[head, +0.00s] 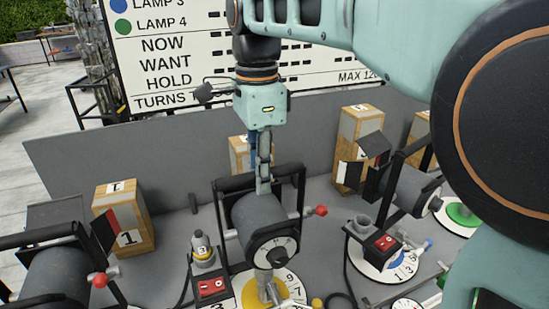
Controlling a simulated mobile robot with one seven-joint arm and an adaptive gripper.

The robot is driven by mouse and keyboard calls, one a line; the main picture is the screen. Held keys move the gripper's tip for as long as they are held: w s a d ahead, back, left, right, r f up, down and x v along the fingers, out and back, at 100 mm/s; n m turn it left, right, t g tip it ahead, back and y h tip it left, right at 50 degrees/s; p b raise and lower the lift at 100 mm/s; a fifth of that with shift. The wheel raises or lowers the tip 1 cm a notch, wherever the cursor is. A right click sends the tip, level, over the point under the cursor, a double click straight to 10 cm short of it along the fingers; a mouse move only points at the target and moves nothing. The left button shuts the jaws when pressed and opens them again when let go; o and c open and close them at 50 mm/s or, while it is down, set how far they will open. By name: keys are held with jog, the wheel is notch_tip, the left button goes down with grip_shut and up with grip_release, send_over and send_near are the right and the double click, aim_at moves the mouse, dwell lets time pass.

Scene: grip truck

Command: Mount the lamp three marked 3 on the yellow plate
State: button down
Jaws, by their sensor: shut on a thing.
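A grey cylindrical lamp (257,222) in a black frame is at the middle of the head view, above the yellow plate (288,293). My gripper (264,183) comes straight down onto the top of this lamp and is shut on it; the exact contact is hard to see. A silver fitting (268,287) shows below the lamp, over the plate. I cannot tell whether it touches or is seated there. The lamp covers much of the plate, whose white rim carries numbers. No number is readable on the lamp.
A small grey device (203,252) and a red switch box (212,287) stand close left of the plate. Other lamps flank it at left (55,277) and right (405,190). Wooden blocks (125,215) stand along a grey back panel (75,160). A sign (165,50) hangs behind.

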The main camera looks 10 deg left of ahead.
jog(key=shift+f+b, duration=0.4)
jog(key=shift+f, duration=0.45)
dwell(0.4)
jog(key=c, duration=1.8)
grip_release()
jog(key=shift+f, duration=0.2)
notch_tip(320, 180, up, 12)
jog(key=shift+w+r, duration=0.15)
